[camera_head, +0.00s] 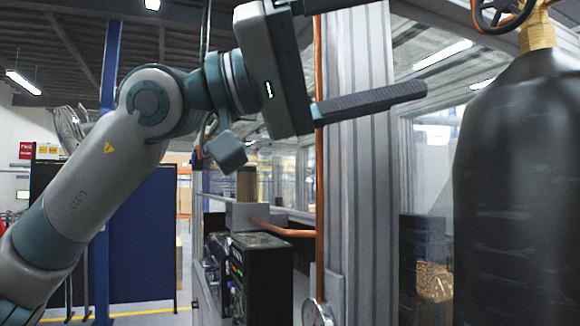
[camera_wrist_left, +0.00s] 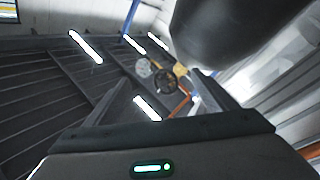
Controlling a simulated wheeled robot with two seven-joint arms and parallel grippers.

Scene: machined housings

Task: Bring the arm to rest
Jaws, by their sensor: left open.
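My left arm rises from the lower left of the head view. My left gripper (camera_head: 402,45) is held high near the top middle, its two dark fingers spread apart and pointing right. The upper finger is partly cut off by the picture's top edge. Nothing is between the fingers. In the left wrist view the gripper (camera_wrist_left: 162,76) also shows both fingers apart and empty. My right arm and gripper are in neither view.
A large black gas cylinder (camera_head: 515,190) with a brass valve (camera_head: 537,30) and handwheel stands right of the fingertips; it also shows in the wrist view (camera_wrist_left: 235,30). A grey metal post (camera_head: 358,180) and copper pipe (camera_head: 318,170) appear behind the gripper. A black box (camera_head: 262,280) sits below.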

